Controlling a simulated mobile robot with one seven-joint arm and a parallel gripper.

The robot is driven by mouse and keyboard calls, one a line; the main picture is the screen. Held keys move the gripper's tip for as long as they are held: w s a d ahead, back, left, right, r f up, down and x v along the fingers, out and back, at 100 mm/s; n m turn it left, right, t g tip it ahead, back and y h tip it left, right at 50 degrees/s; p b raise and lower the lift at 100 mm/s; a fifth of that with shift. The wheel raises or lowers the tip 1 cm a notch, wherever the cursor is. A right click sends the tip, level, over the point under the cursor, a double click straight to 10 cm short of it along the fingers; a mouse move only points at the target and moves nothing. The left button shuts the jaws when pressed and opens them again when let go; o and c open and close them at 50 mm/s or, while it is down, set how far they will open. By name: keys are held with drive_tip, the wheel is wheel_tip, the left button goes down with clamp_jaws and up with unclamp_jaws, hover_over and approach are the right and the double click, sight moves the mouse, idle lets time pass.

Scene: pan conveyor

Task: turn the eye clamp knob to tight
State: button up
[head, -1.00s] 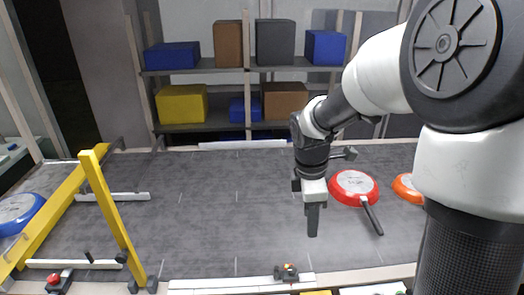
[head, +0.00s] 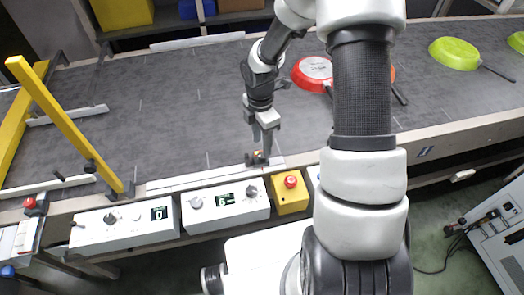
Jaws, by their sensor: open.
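Two white control boxes (head: 124,224) (head: 225,204) and a yellow box with a red button (head: 291,192) stand along the front. A yellow frame (head: 70,125) spans the belt's left. A red pan (head: 311,71) and a green pan (head: 453,53) lie to the right.

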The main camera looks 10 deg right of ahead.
sight(262, 157)
drive_tip(key=shift+f, duration=2.35)
drive_tip(key=c, duration=1.1)
